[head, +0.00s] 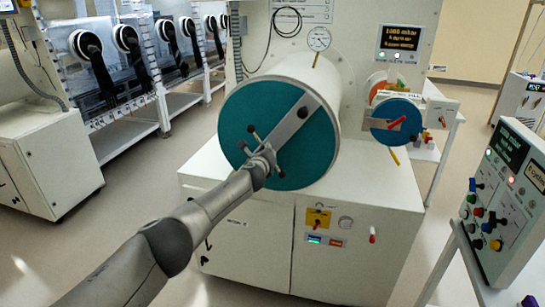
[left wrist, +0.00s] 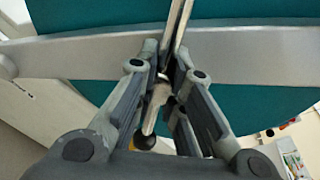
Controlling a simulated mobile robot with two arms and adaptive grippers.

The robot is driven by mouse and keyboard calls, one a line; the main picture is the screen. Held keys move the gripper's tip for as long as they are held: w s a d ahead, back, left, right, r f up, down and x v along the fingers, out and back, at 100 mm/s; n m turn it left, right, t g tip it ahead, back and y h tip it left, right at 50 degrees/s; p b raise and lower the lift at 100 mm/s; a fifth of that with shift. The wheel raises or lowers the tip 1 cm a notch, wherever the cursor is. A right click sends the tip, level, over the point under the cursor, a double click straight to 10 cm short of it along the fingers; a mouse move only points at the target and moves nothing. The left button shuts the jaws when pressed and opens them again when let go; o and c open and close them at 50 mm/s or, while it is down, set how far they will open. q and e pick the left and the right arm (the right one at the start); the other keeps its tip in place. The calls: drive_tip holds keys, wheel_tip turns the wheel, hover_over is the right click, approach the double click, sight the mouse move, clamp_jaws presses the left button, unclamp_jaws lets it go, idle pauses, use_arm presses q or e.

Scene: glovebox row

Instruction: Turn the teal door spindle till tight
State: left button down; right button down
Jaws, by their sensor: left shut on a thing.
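The round teal door (head: 312,155) closes the end of a white cylindrical chamber, with a grey metal bar (head: 296,120) across it. The teal door spindle (head: 252,130), with thin spokes and dark knobs, sits at the middle of the bar. My left gripper (head: 265,157) is at the spindle, shut on it, and hides part of its hub. In the left wrist view, the fingers (left wrist: 165,75) close around a metal piece of the spindle (left wrist: 154,108), in front of the bar (left wrist: 250,52) and teal door (left wrist: 120,92). How tight the spindle is cannot be seen. My right gripper is not in view.
A smaller blue door (head: 391,135) with a red handle is to the right. A gauge (head: 319,39) stands above the chamber. The white cabinet (head: 250,240) below carries a yellow switch (head: 318,218). A control console (head: 508,200) is at the right. Gloveboxes (head: 115,65) line the left.

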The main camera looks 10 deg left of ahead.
use_arm(q)
drive_tip(key=shift+d+m, duration=0.1)
drive_tip(key=shift+m, duration=0.4)
drive_tip(key=shift+m+y, duration=0.3)
drive_tip(key=shift+m, duration=0.4)
drive_tip(key=shift+f+m+t+y+b, duration=0.1)
drive_tip(key=shift+m+t+y+b, duration=0.25)
drive_tip(key=shift+m, duration=1.25)
drive_tip(key=m+t+y+b, duration=0.1)
drive_tip(key=m, duration=0.3)
drive_tip(key=shift+b, duration=0.35)
drive_tip(key=shift+m, duration=0.8)
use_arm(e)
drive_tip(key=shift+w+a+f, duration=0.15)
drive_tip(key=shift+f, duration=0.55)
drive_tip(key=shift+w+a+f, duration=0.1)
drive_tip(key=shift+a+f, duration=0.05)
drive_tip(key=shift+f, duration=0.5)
